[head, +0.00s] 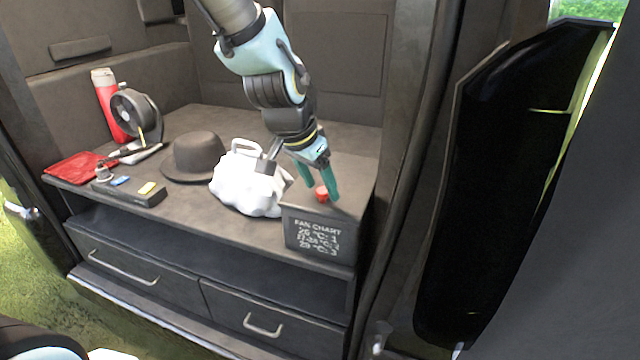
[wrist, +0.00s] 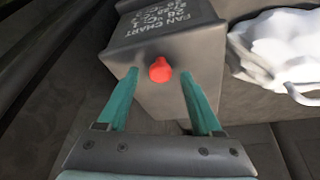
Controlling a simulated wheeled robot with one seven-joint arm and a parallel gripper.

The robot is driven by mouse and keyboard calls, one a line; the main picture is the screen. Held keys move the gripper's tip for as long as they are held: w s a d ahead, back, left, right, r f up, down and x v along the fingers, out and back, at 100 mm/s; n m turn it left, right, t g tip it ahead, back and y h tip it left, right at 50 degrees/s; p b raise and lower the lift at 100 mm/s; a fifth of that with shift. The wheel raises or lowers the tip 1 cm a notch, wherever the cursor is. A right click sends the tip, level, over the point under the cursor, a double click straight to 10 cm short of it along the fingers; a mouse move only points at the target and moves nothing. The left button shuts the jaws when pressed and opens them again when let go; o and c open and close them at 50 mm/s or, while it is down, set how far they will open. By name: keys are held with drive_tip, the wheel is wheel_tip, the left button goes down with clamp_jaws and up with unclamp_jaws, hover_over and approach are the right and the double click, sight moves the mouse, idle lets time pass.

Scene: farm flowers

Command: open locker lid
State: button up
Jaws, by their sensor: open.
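The locker (head: 312,232) is a dark grey box with white "FAN CHART" writing on its front, at the right front corner of the shelf. Its lid looks shut. A red knob (head: 321,192) stands on its top side. My gripper (head: 319,191) is over the box, pointing down, with its green fingers apart. In the wrist view, the red knob (wrist: 160,70) shows between the two fingertips of my gripper (wrist: 160,74). The box (wrist: 165,36) lies just beyond them. I cannot tell whether a finger touches the knob.
A white bag (head: 245,190) lies close to the left of the box. A dark hat (head: 198,155), a fan (head: 131,112), a red bottle (head: 105,95), a red cloth (head: 75,167) and a small tray (head: 130,190) are further left. Drawers (head: 270,315) are below.

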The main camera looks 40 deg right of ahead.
drive_tip(key=shift+d+f, duration=0.1)
drive_tip(key=shift+f, duration=0.2)
clamp_jaws()
idle(0.4)
idle(0.9)
